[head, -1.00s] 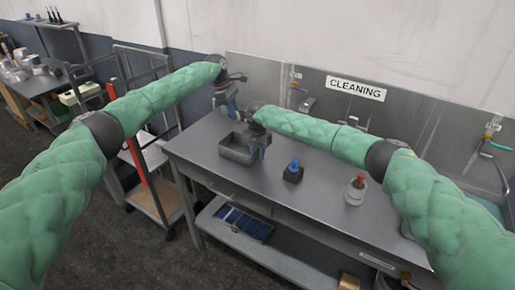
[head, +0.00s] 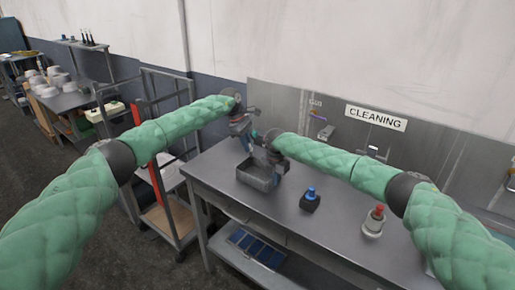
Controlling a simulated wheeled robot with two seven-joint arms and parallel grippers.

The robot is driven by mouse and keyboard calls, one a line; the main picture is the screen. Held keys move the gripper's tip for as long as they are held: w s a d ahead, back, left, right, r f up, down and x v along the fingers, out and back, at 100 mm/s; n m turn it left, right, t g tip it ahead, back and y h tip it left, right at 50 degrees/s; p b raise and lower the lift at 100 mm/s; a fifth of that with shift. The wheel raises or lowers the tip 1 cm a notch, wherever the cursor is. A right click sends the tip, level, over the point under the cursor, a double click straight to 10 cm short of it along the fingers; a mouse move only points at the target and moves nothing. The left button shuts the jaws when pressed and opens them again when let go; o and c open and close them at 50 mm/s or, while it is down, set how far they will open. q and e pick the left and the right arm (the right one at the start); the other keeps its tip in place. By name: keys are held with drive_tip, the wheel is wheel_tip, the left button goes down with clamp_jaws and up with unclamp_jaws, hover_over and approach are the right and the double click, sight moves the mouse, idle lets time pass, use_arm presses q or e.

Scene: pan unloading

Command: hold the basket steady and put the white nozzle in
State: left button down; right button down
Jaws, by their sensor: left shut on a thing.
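The basket is a grey metal open-topped box (head: 255,179) standing on the steel table. My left gripper (head: 248,149) comes down at the basket's far left rim and is shut on it. My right gripper (head: 281,167) points down at the basket's right end, in front of part of its rim. Its fingers are too small and dark to tell if they are open or hold anything. I cannot make out a white nozzle; the basket's inside is partly hidden by my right gripper.
A dark block with a blue top (head: 311,202) and a pale round pot with a red top (head: 374,223) stand on the steel table (head: 335,238) to the right. A cart (head: 166,215) stands left of the table. A wall panel with a CLEANING sign (head: 376,118) rises behind.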

use_arm(q)
drive_tip(key=d+n+t, duration=0.1)
drive_tip(key=n, duration=0.2)
drive_tip(key=d+n+t, duration=0.1)
drive_tip(key=n, duration=0.2)
drive_tip(key=d+f+n+t, duration=0.1)
drive_tip(key=n, duration=0.1)
drive_tip(key=shift+s+d+f+n, duration=0.1)
drive_tip(key=shift+s+d+n, duration=0.15)
drive_tip(key=shift+n, duration=0.15)
drive_tip(key=shift+f, duration=0.1)
drive_tip(key=shift+f, duration=2.2)
drive_tip(key=shift+f, duration=0.25)
